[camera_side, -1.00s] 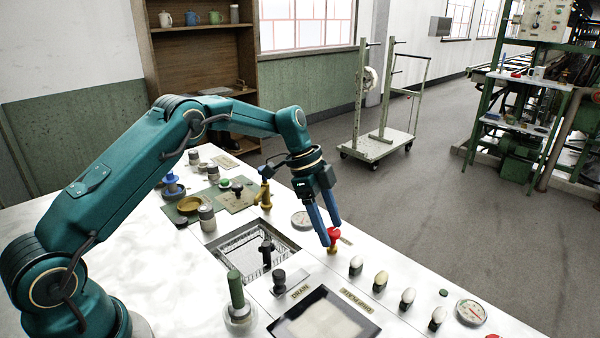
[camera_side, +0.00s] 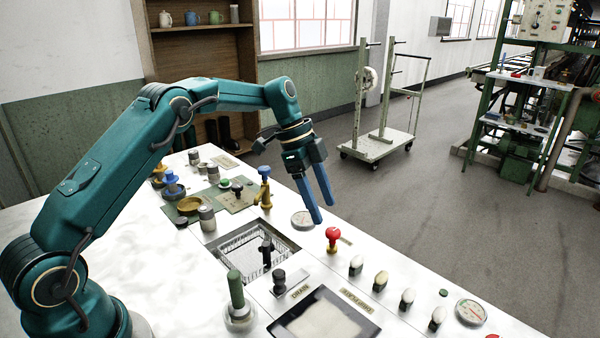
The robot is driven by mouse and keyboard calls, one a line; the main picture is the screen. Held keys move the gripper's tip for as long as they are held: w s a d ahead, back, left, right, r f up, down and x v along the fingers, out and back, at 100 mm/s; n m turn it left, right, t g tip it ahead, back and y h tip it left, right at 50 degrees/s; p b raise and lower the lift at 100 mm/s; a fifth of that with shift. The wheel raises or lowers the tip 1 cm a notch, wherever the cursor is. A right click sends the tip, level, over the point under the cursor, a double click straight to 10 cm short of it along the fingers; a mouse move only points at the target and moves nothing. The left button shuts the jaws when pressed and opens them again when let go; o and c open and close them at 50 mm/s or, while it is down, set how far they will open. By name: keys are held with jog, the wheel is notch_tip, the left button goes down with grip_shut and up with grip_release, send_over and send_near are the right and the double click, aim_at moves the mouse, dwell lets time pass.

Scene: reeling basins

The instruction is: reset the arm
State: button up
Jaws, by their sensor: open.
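My gripper (camera_side: 323,205) has two blue fingers that point down and slightly right. They are apart, with nothing between them. The gripper hangs above the white worktop, near a round gauge (camera_side: 302,220). A red knob (camera_side: 333,233) on a brass stem stands upright below and right of the fingertips, clear of them. My teal arm reaches across from the lower left, its elbow raised over the worktop.
A sunken basin with a wire basket (camera_side: 238,243) lies below left of the gripper. A yellow valve with a blue top (camera_side: 265,185) stands left of it. Several pale knobs (camera_side: 381,281) line the right edge. A wheeled trolley (camera_side: 380,145) stands on open floor behind.

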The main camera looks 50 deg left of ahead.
jog(key=s+d+r+n+t+y, duration=0.2)
jog(key=s+d+r+t, duration=0.15)
jog(key=s+r, duration=1)
jog(key=s+f+n+y, duration=0.1)
jog(key=s+f+n, duration=0.2)
jog(key=s+n, duration=0.2)
jog(key=s+a+f+n+y, duration=0.1)
jog(key=s+f+n, duration=0.2)
jog(key=s+n, duration=0.3)
jog(key=shift+s+a+f, duration=0.15)
jog(key=shift+s+f, duration=0.1)
jog(key=shift+s, duration=0.3)
jog(key=shift+t, duration=0.25)
